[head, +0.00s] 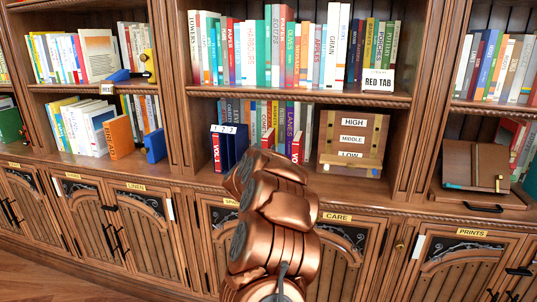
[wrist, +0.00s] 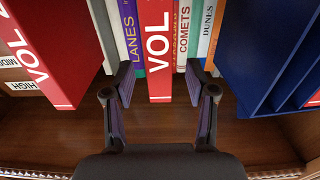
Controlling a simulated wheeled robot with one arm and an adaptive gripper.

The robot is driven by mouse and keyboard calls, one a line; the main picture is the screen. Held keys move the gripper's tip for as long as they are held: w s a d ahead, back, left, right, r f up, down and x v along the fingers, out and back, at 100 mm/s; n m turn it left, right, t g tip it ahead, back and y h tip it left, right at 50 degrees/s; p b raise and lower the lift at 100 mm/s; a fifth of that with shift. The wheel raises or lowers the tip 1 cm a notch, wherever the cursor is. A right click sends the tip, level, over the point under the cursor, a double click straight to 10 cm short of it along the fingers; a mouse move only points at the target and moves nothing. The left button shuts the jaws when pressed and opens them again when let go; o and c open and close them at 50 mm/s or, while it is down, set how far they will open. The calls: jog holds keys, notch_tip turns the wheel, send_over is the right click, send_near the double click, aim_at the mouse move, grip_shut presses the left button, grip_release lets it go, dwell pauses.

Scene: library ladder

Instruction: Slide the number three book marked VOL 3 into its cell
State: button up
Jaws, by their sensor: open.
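A red book marked VOL (wrist: 158,50) stands at the centre of the wrist view; its number is out of sight. My gripper (wrist: 160,84) is open, with one finger to each side of this book's spine and a gap on both sides. Another red VOL book (wrist: 40,55) stands nearer on the left; in the head view it is the red book (head: 297,148) right of my arm. A blue case (head: 238,143) with labels 1, 2, 3 holds a red VOL book (head: 217,151) in its leftmost cell. The case also shows in the wrist view (wrist: 262,55). My arm hides the gripper in the head view.
Purple LANES (wrist: 130,30) and COMETS (wrist: 184,42) books stand close around the central red book. A wooden board with HIGH, MIDDLE, LOW labels (head: 375,130) stands right of the red books. Bare shelf (wrist: 255,135) lies in front of the case.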

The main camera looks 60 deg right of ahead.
jog(key=shift+x, duration=2.95)
jog(key=shift+f, duration=0.1)
jog(key=shift+c, duration=0.2)
grip_shut()
